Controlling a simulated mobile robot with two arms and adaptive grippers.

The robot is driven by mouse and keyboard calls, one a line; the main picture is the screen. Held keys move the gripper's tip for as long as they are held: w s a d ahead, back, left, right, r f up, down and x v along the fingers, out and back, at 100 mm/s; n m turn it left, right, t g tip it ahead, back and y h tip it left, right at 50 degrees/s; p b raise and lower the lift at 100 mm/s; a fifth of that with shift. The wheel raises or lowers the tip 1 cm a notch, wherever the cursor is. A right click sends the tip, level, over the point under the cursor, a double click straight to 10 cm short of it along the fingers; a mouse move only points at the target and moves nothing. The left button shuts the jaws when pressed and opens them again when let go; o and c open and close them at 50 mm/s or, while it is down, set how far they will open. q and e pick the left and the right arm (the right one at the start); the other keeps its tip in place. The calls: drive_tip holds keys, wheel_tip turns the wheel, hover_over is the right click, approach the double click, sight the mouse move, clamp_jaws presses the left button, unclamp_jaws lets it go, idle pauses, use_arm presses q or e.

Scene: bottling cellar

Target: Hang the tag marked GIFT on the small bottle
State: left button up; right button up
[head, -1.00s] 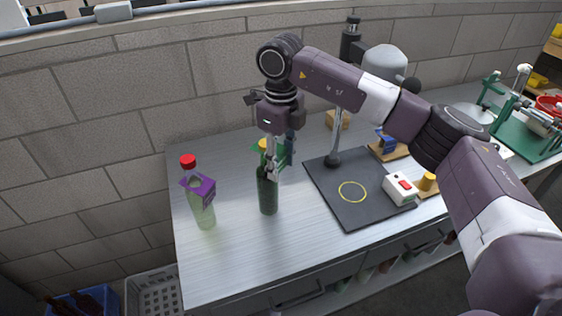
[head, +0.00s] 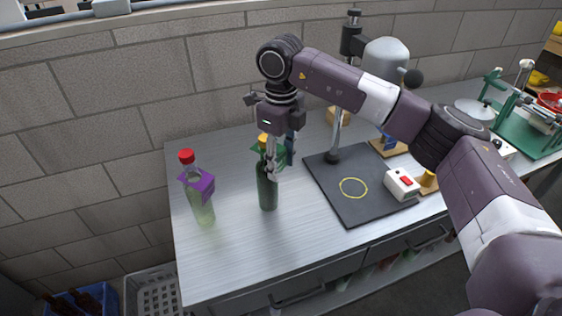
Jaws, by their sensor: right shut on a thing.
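A dark green bottle (head: 267,190) with a yellow cap stands upright on the steel bench. A green tag (head: 259,154) is at its neck, with the cap showing above it. My right gripper (head: 271,170) points down at this neck and is shut on the green tag; its fingers hide part of tag and neck. A pale green, see-through bottle (head: 203,213) with a red cap stands to the left, with a purple tag (head: 200,187) around its neck. No lettering is readable on either tag. My left gripper is out of view.
A dark bottle-like thing (head: 291,146) stands close behind the gripper. The bench front (head: 225,250) is clear.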

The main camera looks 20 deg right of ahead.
drive_tip(key=o, duration=0.7)
idle(0.7)
drive_tip(key=shift+r+p, duration=2.35)
drive_tip(key=shift+r, duration=1.6)
drive_tip(key=shift+s+f, duration=0.1)
